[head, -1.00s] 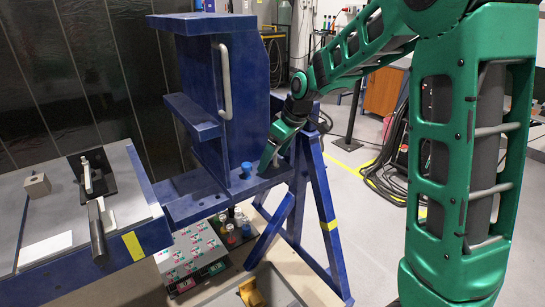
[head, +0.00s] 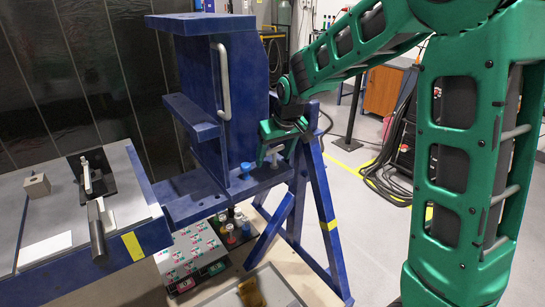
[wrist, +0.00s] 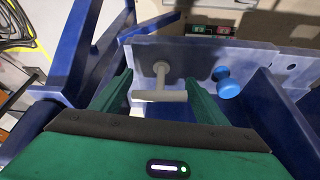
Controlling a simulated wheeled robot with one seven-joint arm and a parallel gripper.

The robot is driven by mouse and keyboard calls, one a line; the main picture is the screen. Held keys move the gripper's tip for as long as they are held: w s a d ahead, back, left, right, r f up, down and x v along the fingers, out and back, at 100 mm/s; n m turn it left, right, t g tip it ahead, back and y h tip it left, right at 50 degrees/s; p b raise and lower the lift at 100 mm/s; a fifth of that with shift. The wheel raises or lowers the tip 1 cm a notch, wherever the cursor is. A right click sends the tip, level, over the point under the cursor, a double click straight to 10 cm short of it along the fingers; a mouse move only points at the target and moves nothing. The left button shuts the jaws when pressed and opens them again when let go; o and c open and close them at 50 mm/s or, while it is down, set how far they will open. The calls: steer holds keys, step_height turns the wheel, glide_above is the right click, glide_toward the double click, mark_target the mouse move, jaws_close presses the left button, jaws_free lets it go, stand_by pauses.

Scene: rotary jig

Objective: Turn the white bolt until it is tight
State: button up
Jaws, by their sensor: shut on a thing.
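The white bolt (wrist: 160,78) has a T-shaped crossbar and stands in the blue jig's lower ledge (wrist: 195,57). In the wrist view my gripper (wrist: 159,82) has one green finger at each end of the crossbar, shut on it. In the head view my gripper (head: 270,158) is over the right part of the ledge, and the white bolt (head: 274,161) shows only partly between the fingers. A blue bolt (wrist: 227,82) stands beside it on the same ledge, apart from the fingers. It also shows in the head view (head: 246,170).
The jig's blue upright plate with a grey handle (head: 225,82) rises behind the ledge. A blue slanted leg (head: 325,215) is close to my gripper's right. A grey-topped table (head: 75,205) stands at left, and a button panel (head: 195,253) lies below.

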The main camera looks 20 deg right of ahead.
steer(key=shift+a, duration=0.3)
steer(key=o, duration=0.9)
steer(key=shift+c, duration=0.2)
steer(key=shift+d, duration=0.1)
steer(key=v, duration=1)
steer(key=shift+r, duration=0.35)
steer(key=shift+s, duration=0.1)
